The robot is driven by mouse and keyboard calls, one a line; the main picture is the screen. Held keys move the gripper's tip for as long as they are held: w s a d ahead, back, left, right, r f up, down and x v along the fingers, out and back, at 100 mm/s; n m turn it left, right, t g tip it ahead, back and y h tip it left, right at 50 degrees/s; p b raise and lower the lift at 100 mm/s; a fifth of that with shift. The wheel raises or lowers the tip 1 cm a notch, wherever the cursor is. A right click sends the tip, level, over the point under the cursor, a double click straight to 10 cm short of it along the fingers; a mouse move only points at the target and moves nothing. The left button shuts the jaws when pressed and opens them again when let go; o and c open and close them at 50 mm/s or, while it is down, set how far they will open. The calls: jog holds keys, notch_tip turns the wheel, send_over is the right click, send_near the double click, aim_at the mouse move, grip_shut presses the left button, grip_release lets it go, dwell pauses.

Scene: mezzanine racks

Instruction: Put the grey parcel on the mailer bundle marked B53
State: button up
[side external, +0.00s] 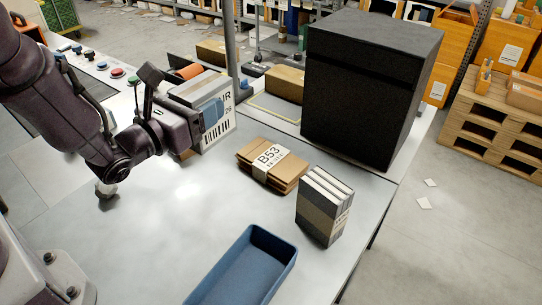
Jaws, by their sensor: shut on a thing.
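The grey parcel (197,88) is at my gripper (208,112), in the upper left of the side view. My gripper is shut on it, with a blue-grey fingertip against its near side. The mailer bundle marked B53 (285,181) lies flat on the table, brown with a white label band. It is to the right of and below my gripper, apart from it, with its top bare.
A banded stack of grey, white-edged packs (324,212) stands right of the bundle. A blue tray (282,270) lies in front. A tall black box (370,90) and a brown carton (285,82) stand behind. The table (165,215) is clear at the left front.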

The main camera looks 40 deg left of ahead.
aim_at(235, 113)
jog(key=w+f, duration=0.1)
jog(key=w, duration=0.1)
jog(key=w+d+f, duration=0.1)
jog(key=w, duration=0.2)
jog(key=w+d+f, duration=0.1)
jog(key=w+f, duration=0.1)
jog(key=w, duration=0.1)
jog(key=shift+w+d, duration=0.25)
jog(key=shift+w+d+f, duration=0.2)
jog(key=shift+w+f, duration=0.75)
jog(key=shift+f, duration=0.6)
jog(key=shift+w+d+f, duration=0.25)
jog(key=shift+w+f, duration=0.75)
jog(key=shift+f, duration=0.55)
jog(key=shift+w+d+f, duration=0.2)
jog(key=shift+w+f, duration=0.75)
jog(key=shift+f, duration=0.6)
jog(key=shift+f, duration=0.2)
jog(key=o, duration=1.1)
